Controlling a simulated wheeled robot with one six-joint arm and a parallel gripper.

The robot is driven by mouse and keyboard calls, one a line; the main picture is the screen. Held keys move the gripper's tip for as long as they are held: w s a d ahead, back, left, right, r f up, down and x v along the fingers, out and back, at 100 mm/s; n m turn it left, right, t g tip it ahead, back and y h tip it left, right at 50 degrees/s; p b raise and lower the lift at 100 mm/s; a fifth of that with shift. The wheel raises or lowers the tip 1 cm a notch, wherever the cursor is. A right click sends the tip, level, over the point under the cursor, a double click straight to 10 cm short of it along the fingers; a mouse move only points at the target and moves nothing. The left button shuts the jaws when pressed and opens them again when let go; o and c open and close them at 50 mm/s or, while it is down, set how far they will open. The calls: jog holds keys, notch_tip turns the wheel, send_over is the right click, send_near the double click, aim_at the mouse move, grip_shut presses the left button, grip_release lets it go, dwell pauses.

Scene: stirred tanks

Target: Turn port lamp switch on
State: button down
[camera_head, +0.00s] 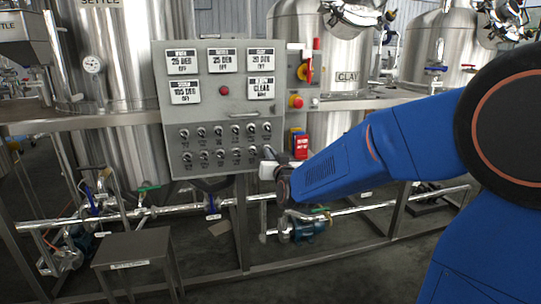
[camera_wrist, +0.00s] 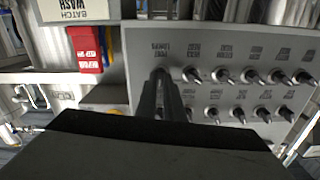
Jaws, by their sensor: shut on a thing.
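The grey control panel (camera_head: 220,112) stands ahead, with two rows of small black toggle switches on its lower half. My gripper (camera_head: 268,153) reaches in from the right at the right end of the lower row. The wrist view shows the panel upside down. There my gripper (camera_wrist: 162,78) has its dark fingers close together, shut on the end switch of that row. The fingers hide most of this switch, so its position cannot be seen. Its small label (camera_wrist: 162,47) is too blurred to read surely. The other switches (camera_wrist: 192,74) in the row show beside the fingers.
Red tags (camera_head: 300,147) hang just right of the panel, close to my gripper. A red-and-yellow rotary switch (camera_head: 304,72) and a red button (camera_head: 296,101) sit above them. Steel tanks (camera_head: 125,60) stand behind. A small stool (camera_head: 132,248) and pipes are below.

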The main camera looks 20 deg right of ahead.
jog(key=shift+m, duration=2.2)
jog(key=shift+f, duration=0.1)
jog(key=c, duration=1.9)
grip_release()
jog(key=shift+o, duration=0.2)
